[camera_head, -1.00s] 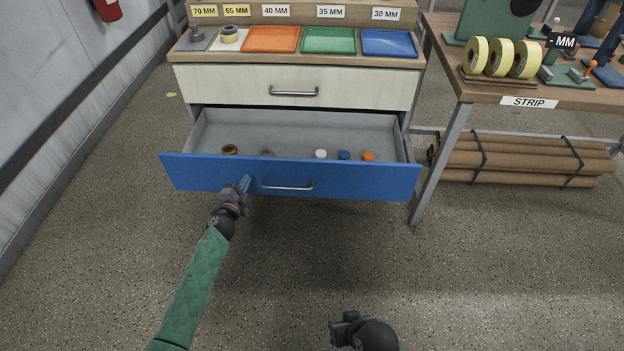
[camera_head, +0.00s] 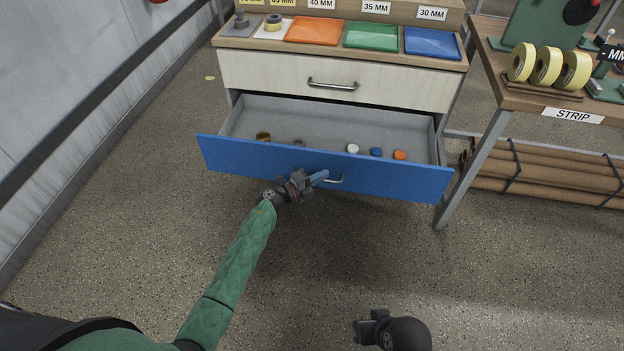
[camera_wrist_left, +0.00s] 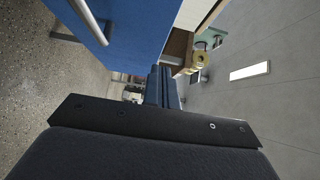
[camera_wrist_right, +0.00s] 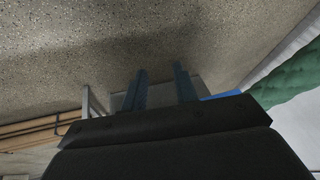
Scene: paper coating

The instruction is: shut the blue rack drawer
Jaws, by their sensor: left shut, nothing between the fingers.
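The blue rack drawer (camera_head: 400,182) stands pulled out below a cream drawer, its inside open to view. Its metal handle (camera_head: 335,181) is partly covered by my left gripper (camera_head: 320,178), which is shut and empty just in front of the drawer front, left of the handle's middle. I cannot tell whether it touches. In the left wrist view the shut fingers (camera_wrist_left: 164,88) lie beside the blue front (camera_wrist_left: 135,25), with the handle (camera_wrist_left: 90,20) at upper left. My right gripper (camera_head: 368,328) is low, away from the drawer; its fingers (camera_wrist_right: 160,88) are apart and empty.
Several small rolls and caps lie in the drawer, among them a white cap (camera_head: 352,149). Colored trays, such as the green tray (camera_head: 371,36), sit on the rack top. The strip table (camera_head: 520,98) stands close at right. Floor (camera_head: 500,270) in front is clear.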

